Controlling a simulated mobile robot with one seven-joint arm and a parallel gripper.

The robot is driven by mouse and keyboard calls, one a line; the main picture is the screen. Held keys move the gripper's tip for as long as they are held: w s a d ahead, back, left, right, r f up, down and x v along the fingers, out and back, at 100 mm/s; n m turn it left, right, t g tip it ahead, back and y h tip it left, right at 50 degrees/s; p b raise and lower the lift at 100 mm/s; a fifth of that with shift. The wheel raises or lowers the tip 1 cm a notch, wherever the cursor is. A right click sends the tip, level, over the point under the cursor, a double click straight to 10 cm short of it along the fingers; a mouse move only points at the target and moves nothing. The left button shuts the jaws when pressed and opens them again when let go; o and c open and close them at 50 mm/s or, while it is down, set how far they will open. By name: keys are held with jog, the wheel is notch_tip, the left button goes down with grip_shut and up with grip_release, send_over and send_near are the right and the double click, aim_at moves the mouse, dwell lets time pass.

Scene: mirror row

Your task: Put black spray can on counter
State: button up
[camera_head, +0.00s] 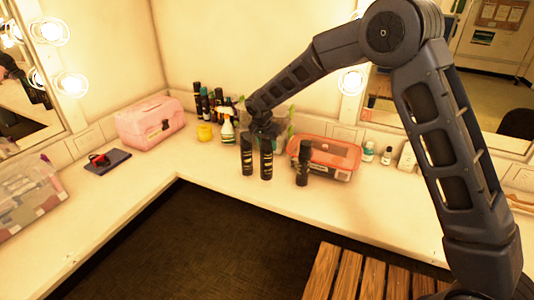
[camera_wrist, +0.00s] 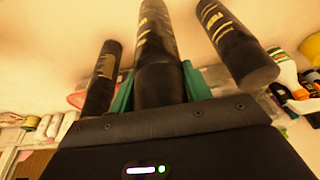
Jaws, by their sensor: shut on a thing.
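My gripper (camera_head: 264,134) reaches down over the counter (camera_head: 215,172) in the corner. Its green fingers are shut on a black spray can (camera_head: 266,160) with pale lettering. In the wrist view this black spray can (camera_wrist: 155,42) sits between the fingers, its upper part at the jaws. In the head view it looks upright, its base at or just above the counter; I cannot tell if it touches. A similar black can (camera_head: 247,157) stands close on its left. Another dark can (camera_head: 303,164) stands to its right, apart from it.
A red-lidded clear container (camera_head: 328,152) is behind the right can. A spray bottle (camera_head: 227,127), yellow jar (camera_head: 205,132) and several dark bottles stand behind left. A pink case (camera_head: 150,122) is further left. The counter's front edge is clear; a wooden slatted seat (camera_head: 360,273) is below.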

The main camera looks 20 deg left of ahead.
aim_at(267, 153)
jog(key=shift+f, duration=2.25)
jog(key=o, duration=1.5)
jog(key=v, duration=1.2)
